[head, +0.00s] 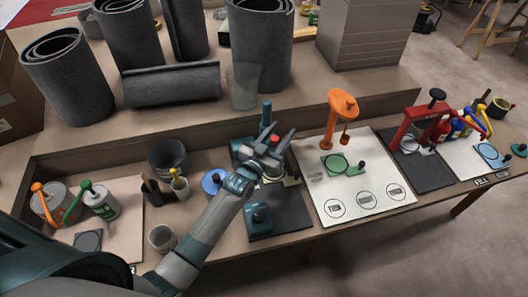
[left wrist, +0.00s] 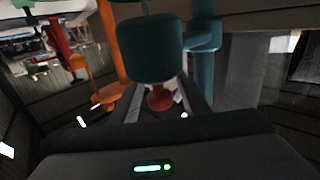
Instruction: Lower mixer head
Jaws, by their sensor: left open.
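The teal mixer (head: 267,112) stands behind and partly under my left gripper, on a dark base plate (head: 290,212). Its upright column shows; much of its head is hidden by my gripper and wrist. A red knob (head: 275,139) shows at the fingers. In the left wrist view a thick teal cylinder (left wrist: 150,48), seemingly the mixer head, fills the upper middle, with the red knob (left wrist: 160,99) at its end. My left gripper (head: 281,135) is open, its fingers on either side of the knob; I cannot tell whether they touch it. My right gripper is not in view.
A teal block (head: 258,220) sits at the plate's front left. An orange stand (head: 327,130) and white board (head: 365,205) are close on the right, a red press (head: 405,125) beyond. A cup (head: 162,238) and dark bowl (head: 167,156) stand left. Grey rolls (head: 172,84) line the back shelf.

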